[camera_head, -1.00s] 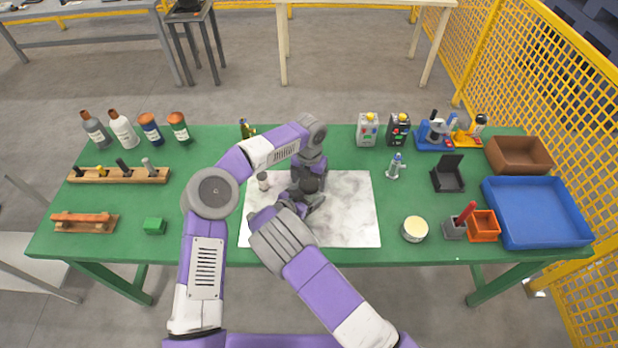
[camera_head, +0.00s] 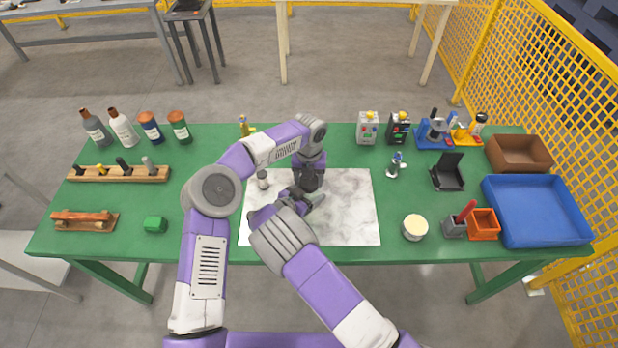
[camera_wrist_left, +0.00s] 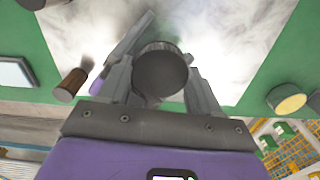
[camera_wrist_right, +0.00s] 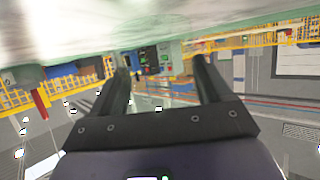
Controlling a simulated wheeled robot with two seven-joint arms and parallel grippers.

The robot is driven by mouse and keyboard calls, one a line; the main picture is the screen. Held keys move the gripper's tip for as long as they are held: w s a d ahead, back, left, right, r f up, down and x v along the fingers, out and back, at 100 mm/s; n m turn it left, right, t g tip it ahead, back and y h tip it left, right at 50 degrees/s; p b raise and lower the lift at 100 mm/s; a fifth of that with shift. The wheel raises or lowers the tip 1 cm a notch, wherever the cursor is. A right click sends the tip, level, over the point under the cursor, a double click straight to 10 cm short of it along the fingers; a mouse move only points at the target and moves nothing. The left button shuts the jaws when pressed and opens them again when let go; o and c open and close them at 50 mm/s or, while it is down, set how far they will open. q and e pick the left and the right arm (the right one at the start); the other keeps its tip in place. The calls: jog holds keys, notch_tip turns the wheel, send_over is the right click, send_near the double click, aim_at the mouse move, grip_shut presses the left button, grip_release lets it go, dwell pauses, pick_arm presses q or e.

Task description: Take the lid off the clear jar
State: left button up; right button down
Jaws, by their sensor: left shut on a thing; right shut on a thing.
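My left gripper (camera_head: 308,181) is over the pale marbled mat (camera_head: 350,215), pointing down. In the left wrist view it is shut on a dark round lid (camera_wrist_left: 161,72), seen from above between its fingers. My right gripper (camera_head: 304,196) comes in low from the front, just beside the left one. In the right wrist view its fingers stand on either side of a see-through shape, the clear jar (camera_wrist_right: 163,88), whose outline is faint. In the head view my arms hide most of the jar. I cannot tell whether lid and jar touch.
A round cream-topped tin (camera_head: 415,227) is to the right of the mat. A green block (camera_head: 155,225) is at left. The mat's right half is clear.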

pick_arm(q)
jog(key=o, duration=1.2)
jog(key=shift+r, duration=0.1)
